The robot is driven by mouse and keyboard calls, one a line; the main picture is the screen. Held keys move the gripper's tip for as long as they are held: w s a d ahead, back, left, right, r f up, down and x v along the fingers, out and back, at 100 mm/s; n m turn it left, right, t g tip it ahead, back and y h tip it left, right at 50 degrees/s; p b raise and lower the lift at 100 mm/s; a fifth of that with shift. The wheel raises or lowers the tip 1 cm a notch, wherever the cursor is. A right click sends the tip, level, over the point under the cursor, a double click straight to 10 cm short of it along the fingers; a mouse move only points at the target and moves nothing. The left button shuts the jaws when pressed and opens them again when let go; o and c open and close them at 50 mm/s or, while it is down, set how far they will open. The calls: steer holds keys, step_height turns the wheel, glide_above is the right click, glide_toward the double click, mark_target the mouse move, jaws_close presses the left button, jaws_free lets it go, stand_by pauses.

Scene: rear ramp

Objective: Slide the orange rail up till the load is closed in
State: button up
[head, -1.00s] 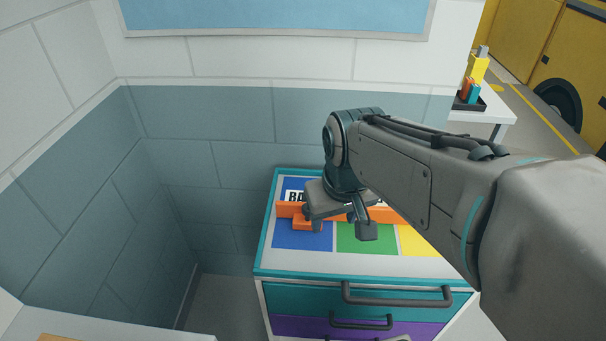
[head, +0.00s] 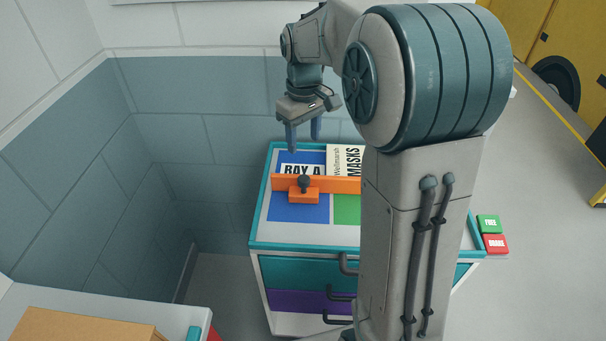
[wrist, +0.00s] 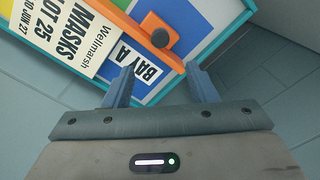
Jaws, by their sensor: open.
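The orange rail (head: 333,184) lies across the cart top, with an orange block and a dark round knob (head: 304,182) near its left end. A white box labelled Wellmarsh MASKS (head: 345,158) lies just beyond the rail; whether they touch is unclear. My arm hides the rail's right part. My gripper (head: 303,143) is open and empty, raised above the cart's far left part, beyond the rail. In the wrist view, my open fingers (wrist: 160,75) point toward the BAY A label, with the rail (wrist: 113,20), knob (wrist: 160,38) and box (wrist: 72,32) past them.
The cart (head: 300,246) has a teal rim, coloured panels and drawers with dark handles. Green and red blocks marked FREE and BRAKE (head: 491,233) sit at its right. Walls stand left and behind. A cardboard box (head: 80,325) is at bottom left. Floor is open at right.

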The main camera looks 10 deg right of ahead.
mark_target(304, 178)
step_height(304, 178, down, 12)
steer(key=shift+f, duration=0.15)
stand_by(0.3)
